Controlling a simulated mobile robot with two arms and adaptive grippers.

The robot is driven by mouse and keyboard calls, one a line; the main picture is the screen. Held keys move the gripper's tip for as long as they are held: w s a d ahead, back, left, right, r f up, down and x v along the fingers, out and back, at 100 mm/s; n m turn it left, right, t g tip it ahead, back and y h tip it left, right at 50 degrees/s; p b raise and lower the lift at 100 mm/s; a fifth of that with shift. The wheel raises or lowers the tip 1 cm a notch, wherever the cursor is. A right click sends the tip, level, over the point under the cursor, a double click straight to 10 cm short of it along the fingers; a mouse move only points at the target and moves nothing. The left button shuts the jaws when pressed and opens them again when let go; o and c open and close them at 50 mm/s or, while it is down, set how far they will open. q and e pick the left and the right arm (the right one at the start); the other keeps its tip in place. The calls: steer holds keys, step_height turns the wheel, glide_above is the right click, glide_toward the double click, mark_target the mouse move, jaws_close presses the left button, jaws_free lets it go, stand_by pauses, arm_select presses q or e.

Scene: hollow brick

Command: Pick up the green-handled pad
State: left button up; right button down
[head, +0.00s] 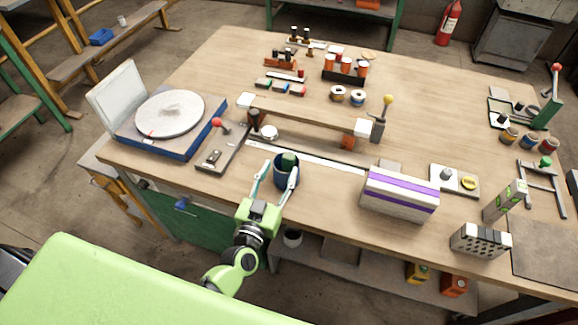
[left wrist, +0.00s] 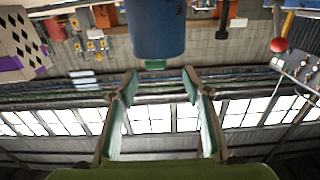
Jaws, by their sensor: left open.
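A green block-like top (head: 289,160), which looks like the handle of the pad, sticks up out of a dark blue cup (head: 287,181) near the table's front edge. The rest of the pad is hidden in the cup. My left gripper (head: 279,171) is open and empty, its fingers apart at the near side of the cup. In the left wrist view, which is upside down, the green piece (left wrist: 155,65) shows at the cup's rim (left wrist: 157,28), beyond and between the open fingertips (left wrist: 159,80). My right gripper is not in view.
A metal rail (head: 310,158) lies just behind the cup. A lever fixture (head: 212,158) with a red knob stands to the left, and a white-and-purple box (head: 399,196) to the right. A raised wooden bar (head: 310,124) spans behind. Bare tabletop lies between cup and box.

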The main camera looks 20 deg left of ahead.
mark_target(287, 161)
arm_select(q)
steer(key=shift+w+d+f+p, duration=0.1)
steer(key=shift+w+d+p, duration=0.05)
steer(key=shift+w, duration=0.95)
steer(key=shift+w+d+r+p, duration=0.1)
steer(key=shift+w+d+p, duration=0.1)
steer(key=shift+w, duration=0.9)
steer(key=shift+w+d+f+p, duration=0.1)
steer(key=shift+w+p, duration=0.05)
steer(key=shift+w, duration=0.95)
jaws_close()
